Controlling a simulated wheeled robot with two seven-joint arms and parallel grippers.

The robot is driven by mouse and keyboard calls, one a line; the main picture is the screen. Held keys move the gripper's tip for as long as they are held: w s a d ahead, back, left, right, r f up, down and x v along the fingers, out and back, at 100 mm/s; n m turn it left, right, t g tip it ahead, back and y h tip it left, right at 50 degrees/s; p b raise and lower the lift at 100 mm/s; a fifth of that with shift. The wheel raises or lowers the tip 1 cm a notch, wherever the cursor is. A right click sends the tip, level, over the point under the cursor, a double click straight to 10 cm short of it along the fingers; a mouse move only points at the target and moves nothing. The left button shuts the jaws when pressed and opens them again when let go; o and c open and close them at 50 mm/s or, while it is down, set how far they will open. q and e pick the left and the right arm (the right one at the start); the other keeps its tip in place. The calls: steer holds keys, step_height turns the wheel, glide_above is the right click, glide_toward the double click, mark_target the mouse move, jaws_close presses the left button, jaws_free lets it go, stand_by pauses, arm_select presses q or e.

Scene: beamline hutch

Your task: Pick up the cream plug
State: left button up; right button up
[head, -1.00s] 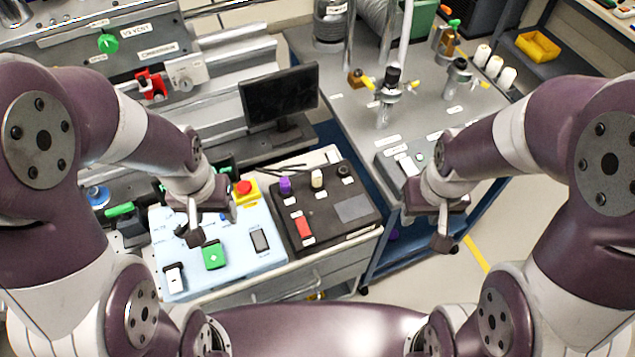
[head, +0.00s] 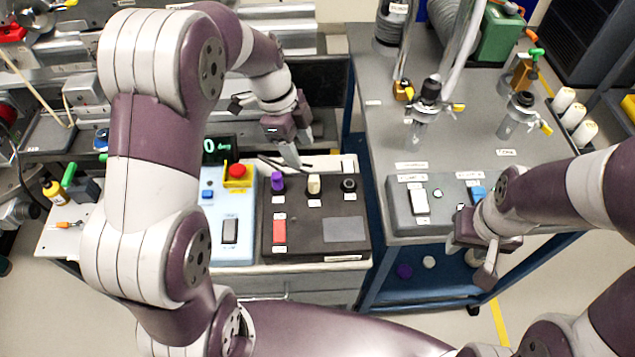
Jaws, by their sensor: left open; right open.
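The cream plug (head: 314,184) stands upright on the black panel box (head: 290,238), between a purple plug (head: 277,182) and a black round socket or plug (head: 348,185). My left gripper (head: 289,148) is above and slightly behind the box, up and left of the cream plug. It is open and apart from the plug. My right gripper (head: 482,258) is open and empty at the front edge of the grey table, well right of the plug.
A pale blue panel (head: 233,250) with a red button (head: 237,171) adjoins the black box on the left. A grey switch box (head: 407,222) stands on the grey table (head: 385,130) to the right. Valve fittings (head: 427,100) rise behind it.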

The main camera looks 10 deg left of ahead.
mark_target(313, 178)
arm_select(q)
steer(key=p+x, duration=0.1)
steer(key=x, duration=0.9)
steer(key=shift+f, duration=0.35)
steer(key=shift+w+d+f, duration=0.15)
steer(key=shift+d+f, duration=0.1)
steer(key=shift+f, duration=0.15)
jaws_close()
